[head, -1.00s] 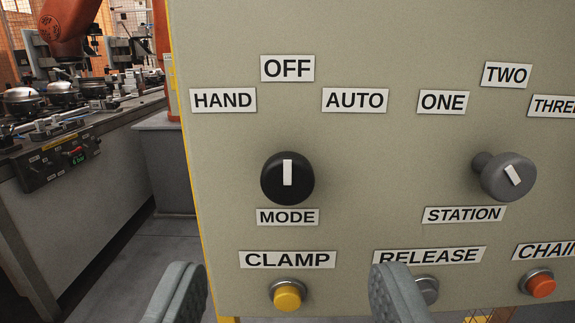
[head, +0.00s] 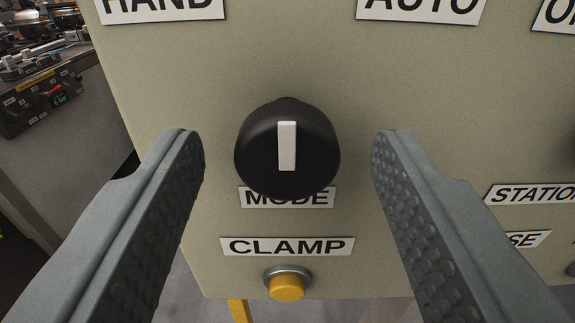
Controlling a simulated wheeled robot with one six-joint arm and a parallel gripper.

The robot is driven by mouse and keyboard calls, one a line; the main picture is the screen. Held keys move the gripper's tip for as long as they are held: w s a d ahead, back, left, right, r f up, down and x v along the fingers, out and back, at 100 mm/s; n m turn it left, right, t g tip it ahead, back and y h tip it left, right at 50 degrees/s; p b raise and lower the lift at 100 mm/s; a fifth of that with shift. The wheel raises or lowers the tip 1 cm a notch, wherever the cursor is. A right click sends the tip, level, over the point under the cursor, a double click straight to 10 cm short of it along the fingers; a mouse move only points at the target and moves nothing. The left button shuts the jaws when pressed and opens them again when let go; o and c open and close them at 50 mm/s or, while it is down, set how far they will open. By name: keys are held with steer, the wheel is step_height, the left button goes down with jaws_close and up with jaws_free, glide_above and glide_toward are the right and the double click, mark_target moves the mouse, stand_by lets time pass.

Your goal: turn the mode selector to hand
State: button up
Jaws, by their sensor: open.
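The mode selector (head: 262,150) is a round black knob with a white pointer bar, in the middle of the head view. Its bar stands upright, between the HAND label (head: 160,8) at upper left and the AUTO label (head: 422,8) at upper right. The OFF label is out of view. The MODE label (head: 262,197) is partly hidden behind the knob's lower edge. My gripper (head: 288,158) is open, with one finger on each side of the knob. A gap shows between each finger and the knob.
Below the knob are the CLAMP label (head: 287,246) and a yellow button (head: 287,288), between the fingers. The STATION label (head: 532,195) is at right, beyond the right finger. The panel's left edge is near, with a grey bench (head: 62,150) beyond it.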

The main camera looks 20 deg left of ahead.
steer(key=c, duration=1)
steer(key=shift+n, duration=0.3)
steer(key=n, duration=0.4)
steer(key=shift+n, duration=2)
steer(key=o, duration=1)
